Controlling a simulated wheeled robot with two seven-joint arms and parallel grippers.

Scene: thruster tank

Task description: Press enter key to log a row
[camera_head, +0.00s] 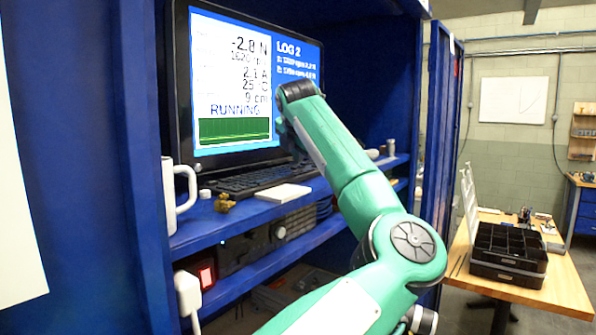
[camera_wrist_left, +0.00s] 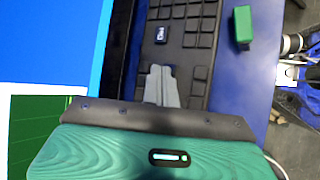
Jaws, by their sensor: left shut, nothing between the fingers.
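A white mug (camera_head: 180,195) stands left of the laptop, and a white pad (camera_head: 283,193) lies in front of it. The blue cabinet wall (camera_head: 440,130) rises on the right. In the wrist view a green block (camera_wrist_left: 243,25) lies beside the keyboard. A black organiser (camera_head: 508,252) sits on a wooden table.

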